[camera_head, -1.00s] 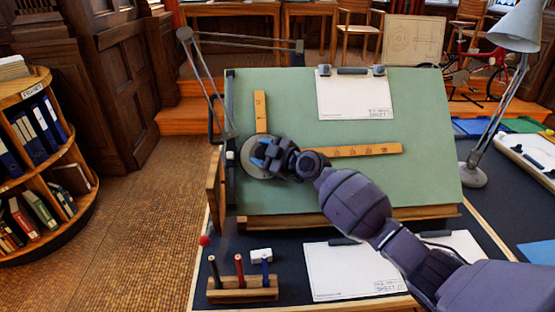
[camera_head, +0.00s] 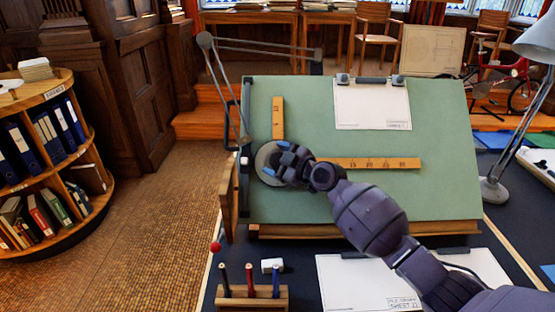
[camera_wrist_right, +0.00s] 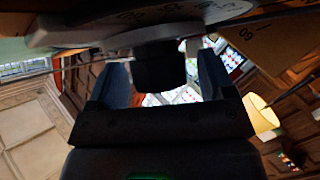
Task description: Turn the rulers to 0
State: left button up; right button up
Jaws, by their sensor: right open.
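The drafting machine's round head (camera_head: 267,158) lies on the left part of the green board (camera_head: 440,120). One wooden ruler (camera_head: 278,118) points up the board from it, and another ruler (camera_head: 385,163) runs to the right, nearly level in the picture. My right gripper (camera_head: 275,160) is at the head and covers part of it. In the right wrist view, its open fingers stand on either side of a dark knob (camera_wrist_right: 160,68) under a numbered dial (camera_wrist_right: 150,14). Whether they touch the knob is unclear. My left gripper is not in view.
A clipped sheet (camera_head: 372,105) lies at the board's top. The machine's linkage arm (camera_head: 222,90) rises at the left. A pen stand (camera_head: 252,300) and another sheet (camera_head: 360,285) are in front. A lamp (camera_head: 495,190) stands at the right.

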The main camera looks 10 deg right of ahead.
jog(key=v, duration=1)
jog(key=shift+s+d+p, duration=0.2)
jog(key=shift+s+p, duration=0.1)
jog(key=s+f+m+g+h, duration=0.1)
jog(key=s+f, duration=0.4)
jog(key=s, duration=0.1)
jog(key=s+f+m+g+h, duration=0.1)
jog(key=s+f+m+g, duration=0.1)
jog(key=s+f, duration=0.3)
jog(key=s+f+m+g+h, duration=0.1)
jog(key=s+f, duration=0.4)
jog(key=s, duration=0.4)
jog(key=shift+a+f+m+g+h, duration=0.1)
jog(key=shift+a+m+g+h, duration=0.2)
jog(key=shift+h, duration=0.1)
jog(key=s+d+f+m+g+h, duration=0.1)
jog(key=s+d+m+g+h, duration=0.3)
jog(key=s, duration=0.9)
jog(key=s+d+f+m+g+h, duration=0.1)
jog(key=s+d+m+g+h, duration=0.3)
jog(key=s, duration=0.9)
jog(key=w+f+m+t+y, duration=0.1)
jog(key=w+f+t, duration=0.7)
jog(key=w+t, duration=0.1)
jog(key=shift+d+t+y, duration=0.35)
jog(key=shift+t+y, duration=0.05)
jog(key=shift+t, duration=0.4)
